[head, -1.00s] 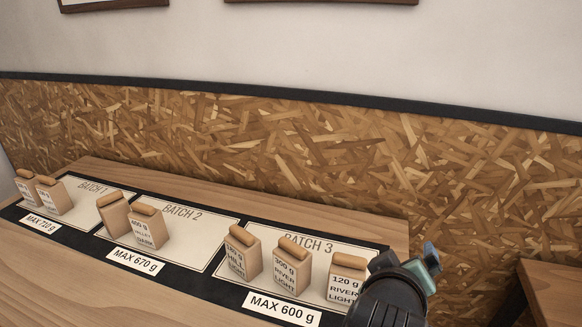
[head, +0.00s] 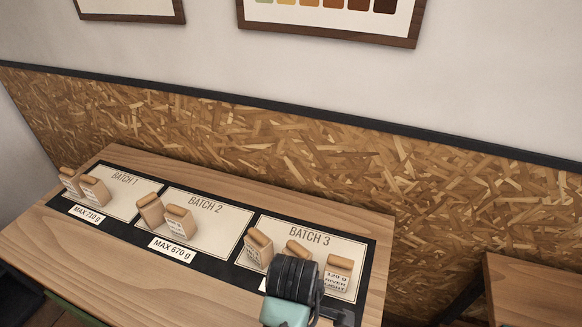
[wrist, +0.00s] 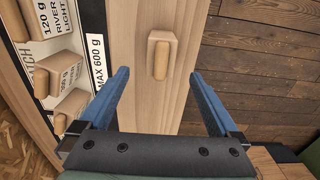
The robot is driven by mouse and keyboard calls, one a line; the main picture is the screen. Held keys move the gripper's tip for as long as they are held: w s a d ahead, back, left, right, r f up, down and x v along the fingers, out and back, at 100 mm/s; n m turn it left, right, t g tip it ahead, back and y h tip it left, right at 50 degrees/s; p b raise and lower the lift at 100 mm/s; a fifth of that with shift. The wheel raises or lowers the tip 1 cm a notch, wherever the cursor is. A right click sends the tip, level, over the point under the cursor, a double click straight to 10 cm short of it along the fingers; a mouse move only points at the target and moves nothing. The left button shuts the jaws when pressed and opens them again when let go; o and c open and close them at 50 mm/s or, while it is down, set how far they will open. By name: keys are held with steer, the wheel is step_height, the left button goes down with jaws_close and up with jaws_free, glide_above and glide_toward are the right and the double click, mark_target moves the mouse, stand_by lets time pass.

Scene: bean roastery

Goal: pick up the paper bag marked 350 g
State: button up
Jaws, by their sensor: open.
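A lone tan paper bag (wrist: 160,57) with a rolled top stands on bare wood in the wrist view. Its label is not visible, so I cannot tell its weight. My gripper (wrist: 158,74) is open and empty, its blue fingers on either side of this bag in the picture. In the head view several similar bags stand on the batch cards, including one marked 120 g River Light (head: 338,273). Another bag (head: 179,222) stands on the Batch 2 card. I can read no 350 g mark on any bag. My arm partly hides the middle Batch 3 bag.
A black mat (head: 208,265) carries the Batch 1, 2 and 3 cards, with maximum-weight labels along the front. A chipboard wall panel (head: 270,140) stands behind the table. Another wooden surface (head: 535,290) is at the right. Plank floor (wrist: 265,75) shows beyond the table edge.

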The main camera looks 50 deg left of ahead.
step_height(320, 180, down, 13)
steer(key=shift+s+r+p, duration=0.1)
steer(key=shift+p, duration=0.85)
jaws_close()
